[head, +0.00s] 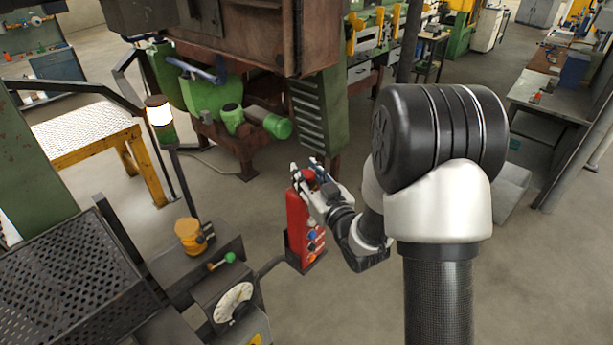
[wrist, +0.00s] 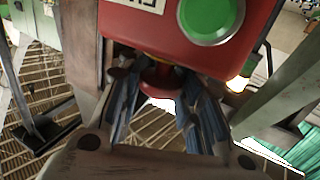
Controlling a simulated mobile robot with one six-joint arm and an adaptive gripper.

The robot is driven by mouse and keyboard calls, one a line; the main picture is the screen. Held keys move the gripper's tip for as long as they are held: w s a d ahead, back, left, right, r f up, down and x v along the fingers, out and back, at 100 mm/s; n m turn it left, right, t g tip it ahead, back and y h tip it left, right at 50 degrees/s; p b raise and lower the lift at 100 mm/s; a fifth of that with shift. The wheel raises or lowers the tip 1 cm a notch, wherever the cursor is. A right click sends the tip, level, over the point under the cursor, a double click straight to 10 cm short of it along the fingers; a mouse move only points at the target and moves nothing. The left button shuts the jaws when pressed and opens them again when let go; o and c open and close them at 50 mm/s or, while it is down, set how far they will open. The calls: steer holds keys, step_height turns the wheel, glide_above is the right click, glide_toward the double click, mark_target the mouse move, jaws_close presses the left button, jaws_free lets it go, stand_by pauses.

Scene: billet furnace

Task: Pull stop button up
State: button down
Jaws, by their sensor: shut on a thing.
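The red control box (head: 296,222) stands upright near the middle of the head view, with several coloured buttons on its face. The stop button is a red knob (head: 308,174) at the top of this box, mostly hidden by my fingers. In the wrist view the stop button (wrist: 160,77) shows as a red head below a yellow collar, beside the red box (wrist: 257,12) with its green button (wrist: 210,16). My gripper (head: 309,177) is shut on the stop button, one finger on each side of it. In the wrist view my gripper (wrist: 158,92) has blue-grey finger pads.
A dark console with a dial (head: 233,302), a green-tipped lever (head: 229,258) and a yellow-orange knob (head: 189,235) stands left of the box. A lamp post (head: 159,112) and green machinery (head: 212,95) are behind.

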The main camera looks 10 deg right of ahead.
mark_target(311, 177)
steer(key=c, duration=1.6)
jaws_free()
steer(key=shift+r, duration=0.25)
steer(key=o, duration=0.3)
steer(key=shift+s, duration=0.15)
steer(key=shift+o, duration=0.7)
steer(key=v, duration=0.7)
steer(key=shift+s, duration=0.2)
steer(key=shift+w, duration=0.1)
